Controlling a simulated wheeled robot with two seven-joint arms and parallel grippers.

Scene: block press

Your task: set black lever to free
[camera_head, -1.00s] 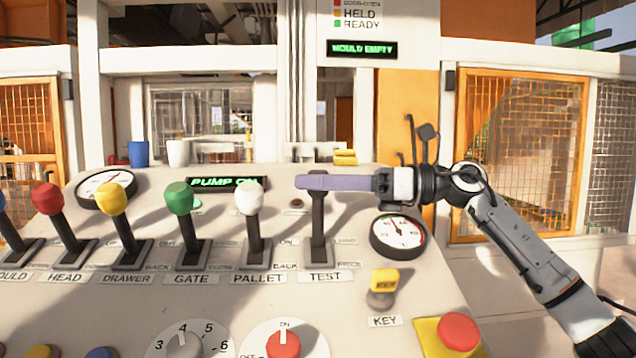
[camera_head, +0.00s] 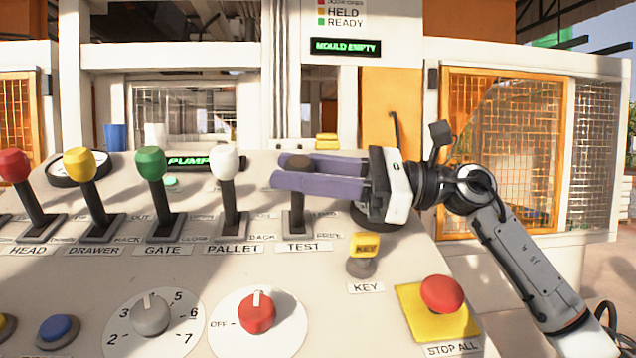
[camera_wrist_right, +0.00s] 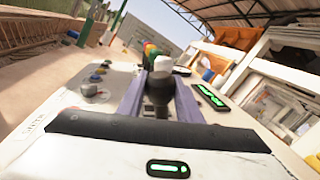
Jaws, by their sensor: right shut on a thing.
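The black lever (camera_head: 298,217) stands above the TEST label at the right end of the lever row. Its dark knob (camera_head: 298,162) shows between the two purple fingers of my right gripper (camera_head: 286,171). The gripper reaches in from the right and is shut on the lever near its top. In the right wrist view the dark knob (camera_wrist_right: 160,87) sits between both fingers. Small labels beside the slot read LOAD above and FREE (camera_head: 328,235) below. The lever rises from its slot, with part of its shaft behind the lower finger. My left gripper is not in view.
The white PALLET lever (camera_head: 227,165) stands just left, then green, yellow and red levers. The yellow KEY switch (camera_head: 365,246) and red STOP ALL button (camera_head: 441,294) lie in front, right. A gauge is partly hidden behind my gripper. A green PUMP display is behind the levers.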

